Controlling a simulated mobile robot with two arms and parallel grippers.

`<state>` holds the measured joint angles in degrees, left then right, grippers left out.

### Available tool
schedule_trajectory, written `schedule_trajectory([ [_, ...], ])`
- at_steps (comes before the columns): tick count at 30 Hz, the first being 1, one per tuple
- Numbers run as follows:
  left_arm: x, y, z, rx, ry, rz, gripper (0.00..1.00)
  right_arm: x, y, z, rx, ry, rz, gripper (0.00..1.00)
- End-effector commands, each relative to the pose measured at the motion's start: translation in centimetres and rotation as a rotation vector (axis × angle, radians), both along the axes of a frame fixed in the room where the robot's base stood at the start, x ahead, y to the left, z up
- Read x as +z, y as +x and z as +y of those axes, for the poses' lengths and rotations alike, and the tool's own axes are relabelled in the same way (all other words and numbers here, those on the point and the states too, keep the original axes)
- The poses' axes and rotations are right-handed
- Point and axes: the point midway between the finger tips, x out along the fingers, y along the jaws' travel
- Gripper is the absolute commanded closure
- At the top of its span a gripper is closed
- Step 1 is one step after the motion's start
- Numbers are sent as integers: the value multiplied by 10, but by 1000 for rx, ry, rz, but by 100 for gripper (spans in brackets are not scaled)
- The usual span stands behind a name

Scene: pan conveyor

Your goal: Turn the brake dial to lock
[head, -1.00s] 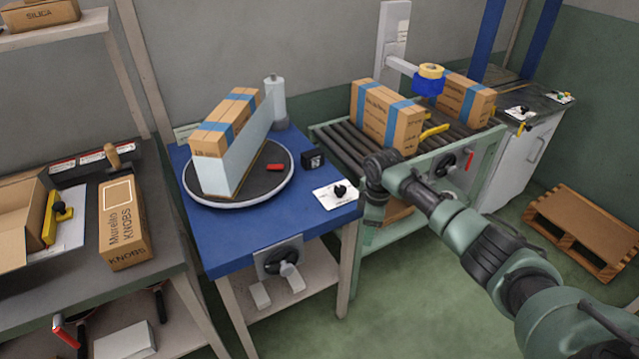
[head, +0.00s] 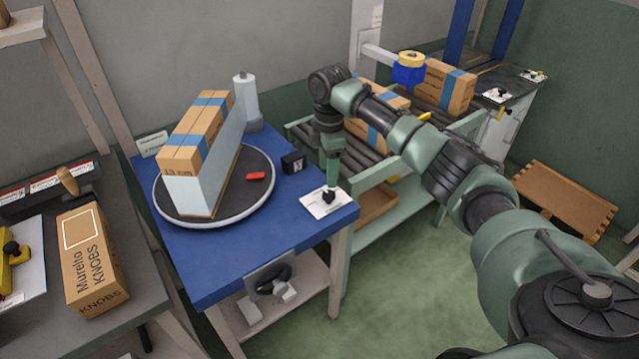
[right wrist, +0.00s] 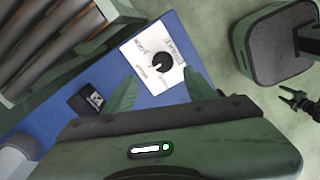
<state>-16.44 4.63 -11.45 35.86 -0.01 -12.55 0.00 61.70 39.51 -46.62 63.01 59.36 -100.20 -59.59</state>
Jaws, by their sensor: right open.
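The brake dial is a black knob (right wrist: 161,62) on a white printed plate (right wrist: 136,52) at the front right corner of the blue table. In the head view the plate (head: 316,206) lies flat, with the knob partly hidden under my gripper. My right gripper (head: 331,187) points down just above the knob. In the right wrist view its two green fingers (right wrist: 159,78) are apart, and the knob lies a little beyond their tips, between their lines. I cannot tell whether they touch it.
A small black box (head: 293,163) sits left of the dial. A roller conveyor (head: 300,132) with taped boxes stands behind my right arm. Another dial plate (head: 497,95) is farther right.

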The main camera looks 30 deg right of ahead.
Motion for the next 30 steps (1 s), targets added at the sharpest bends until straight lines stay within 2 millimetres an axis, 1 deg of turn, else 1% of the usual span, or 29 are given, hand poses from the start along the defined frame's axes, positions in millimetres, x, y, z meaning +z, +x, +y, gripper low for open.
schedule_trajectory([
  [2, 1, -3, 0, 0, 0, 4, 44, -11, -1, 0, 0, 0, 5, 44],
  [9, 1, -25, 0, 1, 1, 35, 44, -50, -2, 1, -1, 0, 5, 44],
  [12, 1, -27, 0, 1, 2, 37, 44, -62, -1, 1, -1, 0, 3, 44],
  [17, 2, -21, 0, 1, 1, 30, 44, -73, -1, 0, -1, 0, 2, 44],
  [21, 2, -12, -1, 1, 0, 17, 44, -74, -1, 0, -1, -1, 1, 44],
  [24, 3, -10, -1, 0, -1, 13, 44, -74, -1, 0, -1, -1, 1, 44],
  [25, 3, -10, -1, 1, -1, 13, 44, -74, -1, 0, -1, -1, 1, 47],
  [26, 3, -10, -1, 1, -1, 13, 44, -74, -1, 0, -1, -1, 1, 55],
  [27, 3, -10, -1, 1, -1, 13, 44, -74, -1, 0, -1, -1, 1, 66],
  [29, 3, -10, -1, 1, -1, 14, 44, -74, -1, 0, -1, -1, 1, 83],
  [30, 3, -10, -1, 1, -1, 14, 44, -74, -1, 0, -1, -1, 1, 94],
])
